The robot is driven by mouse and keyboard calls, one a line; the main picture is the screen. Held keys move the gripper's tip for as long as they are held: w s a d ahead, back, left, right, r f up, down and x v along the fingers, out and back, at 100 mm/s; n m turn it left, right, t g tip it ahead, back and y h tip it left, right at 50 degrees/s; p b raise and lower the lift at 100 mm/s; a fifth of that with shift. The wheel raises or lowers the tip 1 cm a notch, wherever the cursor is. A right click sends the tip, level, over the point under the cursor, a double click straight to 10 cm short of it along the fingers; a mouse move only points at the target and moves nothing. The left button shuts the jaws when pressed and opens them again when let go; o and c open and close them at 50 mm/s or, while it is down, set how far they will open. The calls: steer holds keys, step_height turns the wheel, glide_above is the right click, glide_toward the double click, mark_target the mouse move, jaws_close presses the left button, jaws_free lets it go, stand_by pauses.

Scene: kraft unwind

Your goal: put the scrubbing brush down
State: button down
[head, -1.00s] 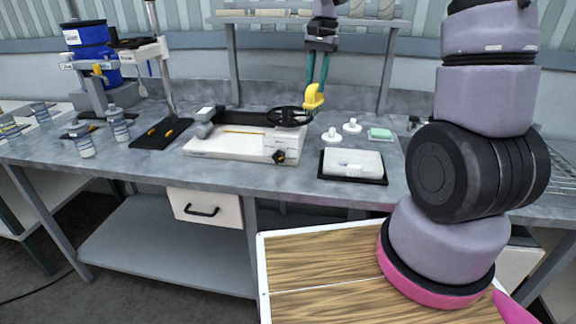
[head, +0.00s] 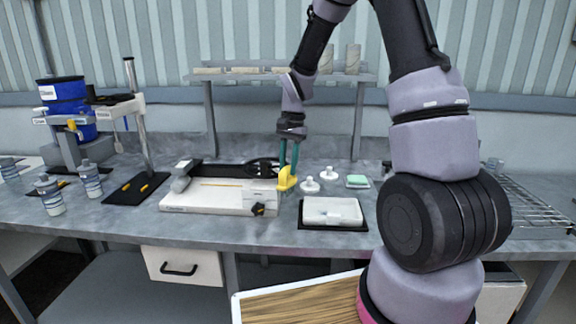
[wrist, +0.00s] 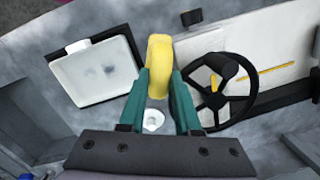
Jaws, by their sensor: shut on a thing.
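The yellow scrubbing brush (head: 287,180) is held between the green fingers of my gripper (head: 288,160). In the head view it hangs at or just above the grey bench, between the white device's right end and the white tray; I cannot tell whether it touches the surface. In the wrist view the yellow brush (wrist: 158,65) sticks out past the fingertips of my gripper (wrist: 159,75), which are shut on it. Its underside is hidden there.
A white tray on a black mat (head: 332,212) lies to the right. The white device (head: 218,198) with a black handwheel (wrist: 223,100) stands close on the left. White stoppers (head: 310,185) and a green sponge (head: 357,181) lie behind the tray. A shelf (head: 280,76) stands behind.

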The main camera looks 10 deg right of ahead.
steer(key=shift+f, duration=0.15)
steer(key=c, duration=0.6)
jaws_free()
step_height(320, 180, up, 12)
steer(key=d, duration=0.1)
steer(key=s+d+r+n+t, duration=0.2)
steer(key=s+r, duration=0.4)
steer(key=s, duration=0.5)
steer(key=s+d+r+n+t, duration=0.2)
steer(key=s+r+t, duration=0.3)
steer(key=s, duration=0.6)
step_height(320, 180, up, 2)
steer(key=shift+s+d+r+t+y, duration=0.2)
steer(key=shift+d+t+y, duration=0.1)
